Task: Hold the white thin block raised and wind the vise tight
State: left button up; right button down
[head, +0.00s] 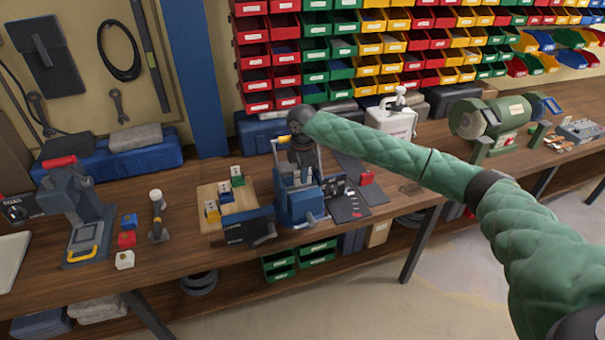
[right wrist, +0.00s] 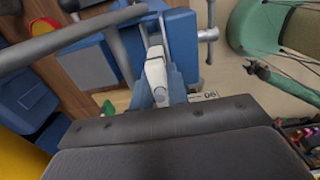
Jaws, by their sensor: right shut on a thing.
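My right gripper (head: 303,172) points down right over the vise, at the end of my green arm. In the right wrist view a white thin block (right wrist: 156,72) stands between blue vise parts (right wrist: 181,38). My right gripper is shut on it, though the fingertips are largely hidden by the vise and the wrist. I cannot tell how far the block is raised or whether the jaws touch it. My left gripper is not in view.
A wooden board (head: 226,192) with small coloured blocks lies left of the vise. A dark mat (head: 349,206) with small items lies to its right. A blue machine (head: 75,215) stands at left.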

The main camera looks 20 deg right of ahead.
jog(key=shift+f, duration=1.55)
jog(key=shift+s+f, duration=0.25)
jog(key=shift+f, duration=0.2)
jog(key=shift+s+f, duration=0.15)
jog(key=shift+f, duration=0.1)
jog(key=c, duration=1.3)
grip_release()
jog(key=shift+a+f, duration=0.1)
jog(key=shift+c, duration=0.2)
jog(key=shift+w+r+p, duration=0.2)
jog(key=shift+r+p, duration=0.3)
jog(key=shift+r, duration=0.2)
jog(key=shift+o, duration=0.2)
jog(key=r+p, duration=0.1)
jog(key=r, duration=0.1)
jog(key=r+p, duration=0.2)
jog(key=r, duration=0.1)
jog(key=r+p, duration=0.2)
jog(key=shift+w+r, duration=0.2)
jog(key=shift+w, duration=0.1)
jog(key=shift+s+r+p, duration=0.1)
jog(key=shift+r+p, duration=0.5)
jog(key=shift+p, duration=0.05)
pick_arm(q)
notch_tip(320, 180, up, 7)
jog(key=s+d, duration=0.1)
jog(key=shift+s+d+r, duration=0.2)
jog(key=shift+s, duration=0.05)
